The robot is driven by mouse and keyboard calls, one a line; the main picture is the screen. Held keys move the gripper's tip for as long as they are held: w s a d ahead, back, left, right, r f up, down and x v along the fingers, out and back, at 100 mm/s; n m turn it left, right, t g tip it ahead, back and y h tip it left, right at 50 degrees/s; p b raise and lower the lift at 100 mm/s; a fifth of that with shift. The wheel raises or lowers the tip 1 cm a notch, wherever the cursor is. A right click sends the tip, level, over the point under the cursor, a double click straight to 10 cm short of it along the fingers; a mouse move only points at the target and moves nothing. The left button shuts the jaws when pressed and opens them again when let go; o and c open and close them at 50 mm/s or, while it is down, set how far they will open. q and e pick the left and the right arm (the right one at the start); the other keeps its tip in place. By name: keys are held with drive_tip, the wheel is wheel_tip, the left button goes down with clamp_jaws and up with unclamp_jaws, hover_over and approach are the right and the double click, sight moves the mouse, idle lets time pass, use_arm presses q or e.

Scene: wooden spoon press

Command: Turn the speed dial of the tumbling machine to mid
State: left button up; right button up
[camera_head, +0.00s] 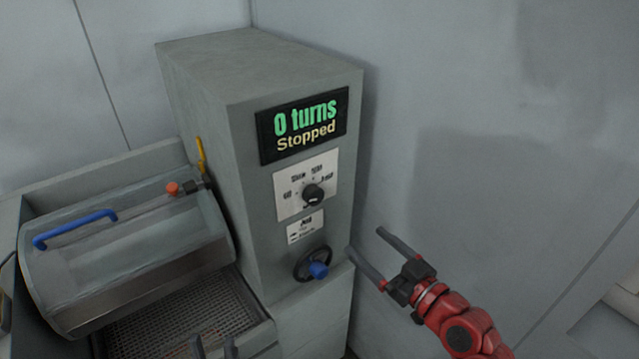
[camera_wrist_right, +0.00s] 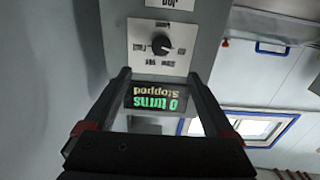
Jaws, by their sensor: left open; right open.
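The tumbling machine is a grey cabinet (camera_head: 215,120) with a tilted drum on its left. Its speed dial (camera_head: 313,194) is a small black knob on a white plate with printed marks; which mark it points to is too small to tell. The dial also shows in the right wrist view (camera_wrist_right: 160,44), upside down. The display (camera_head: 303,125) reads "0 turns Stopped". My right gripper (camera_head: 364,240) is open and empty, right of and below the dial, apart from the cabinet. My left gripper (camera_head: 213,343) is open at the bottom edge, with only its fingertips showing.
Below the dial are a small label plate (camera_head: 305,227) and a black handwheel (camera_head: 316,264) with a blue knob. The drum (camera_head: 125,245) has a blue handle (camera_head: 75,228), above a mesh tray (camera_head: 175,312). A yellow lever (camera_head: 200,155) sits on the cabinet's left side. Bare wall lies to the right.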

drive_tip(key=p, duration=0.3)
approach(317, 199)
drive_tip(key=x, duration=0.8)
drive_tip(key=shift+w+a, duration=0.15)
drive_tip(key=shift+w, duration=0.15)
drive_tip(key=shift+w+a, duration=0.3)
drive_tip(key=shift+w, duration=0.05)
drive_tip(key=c, duration=1.4)
